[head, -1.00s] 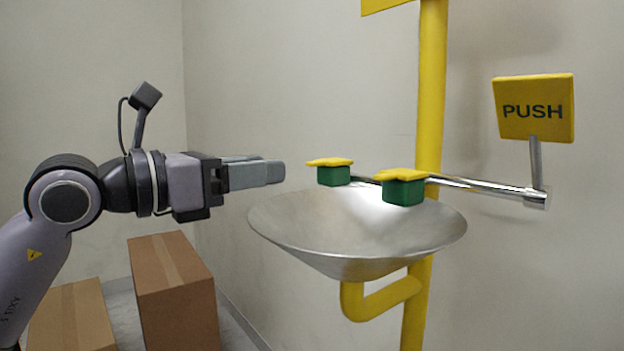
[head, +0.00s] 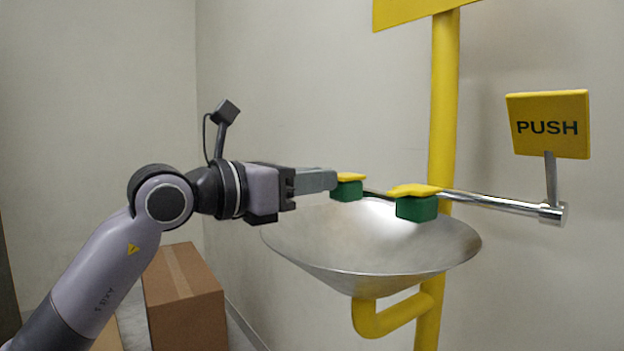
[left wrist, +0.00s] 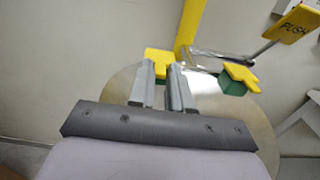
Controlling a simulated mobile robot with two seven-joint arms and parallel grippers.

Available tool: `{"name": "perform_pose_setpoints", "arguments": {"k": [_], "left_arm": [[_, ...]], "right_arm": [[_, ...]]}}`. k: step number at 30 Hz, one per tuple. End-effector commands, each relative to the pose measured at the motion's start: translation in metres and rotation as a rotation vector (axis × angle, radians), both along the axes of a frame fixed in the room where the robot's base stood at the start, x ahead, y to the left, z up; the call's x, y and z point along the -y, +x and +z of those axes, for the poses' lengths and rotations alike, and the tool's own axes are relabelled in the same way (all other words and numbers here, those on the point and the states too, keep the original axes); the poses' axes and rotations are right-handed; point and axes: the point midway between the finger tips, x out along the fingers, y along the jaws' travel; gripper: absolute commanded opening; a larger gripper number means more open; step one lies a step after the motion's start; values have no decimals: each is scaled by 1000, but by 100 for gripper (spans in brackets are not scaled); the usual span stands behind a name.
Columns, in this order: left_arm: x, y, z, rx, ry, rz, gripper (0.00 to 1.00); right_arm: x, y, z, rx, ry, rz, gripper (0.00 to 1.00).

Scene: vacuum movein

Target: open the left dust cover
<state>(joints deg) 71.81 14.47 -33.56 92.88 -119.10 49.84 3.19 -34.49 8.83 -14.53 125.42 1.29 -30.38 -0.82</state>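The left dust cover (head: 351,178) is a yellow flap lying on a green spray head (head: 347,191) over a steel bowl. My left gripper (head: 333,180) is beside it, its fingertips overlapping the flap's left edge in the head view. In the left wrist view, the two fingers (left wrist: 161,70) stand apart, with the yellow left cover (left wrist: 158,56) showing between and just beyond their tips. I cannot tell whether they touch it. The right dust cover (head: 414,190) lies flat on its own green head, and also shows in the wrist view (left wrist: 240,73). My right gripper is out of view.
The steel bowl (head: 375,250) spreads below both heads. A yellow pipe (head: 444,110) rises behind it. A metal bar (head: 495,202) runs right to a yellow PUSH plate (head: 548,125). A cardboard box (head: 187,300) stands lower left, under my arm.

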Motion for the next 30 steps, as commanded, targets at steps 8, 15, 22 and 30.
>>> {"name": "perform_pose_setpoints", "arguments": {"k": [8, 15, 22, 30], "left_arm": [[0, 0, 1, -1, 1, 0, 0], [0, 0, 9, -25, 35, 1, 0], [0, 1, 24, -94, 131, 2, 0], [5, 3, 41, -210, 291, 1, 0]], "right_arm": [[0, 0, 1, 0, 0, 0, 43], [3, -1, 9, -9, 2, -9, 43], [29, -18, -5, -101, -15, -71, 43], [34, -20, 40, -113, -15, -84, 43]]}}
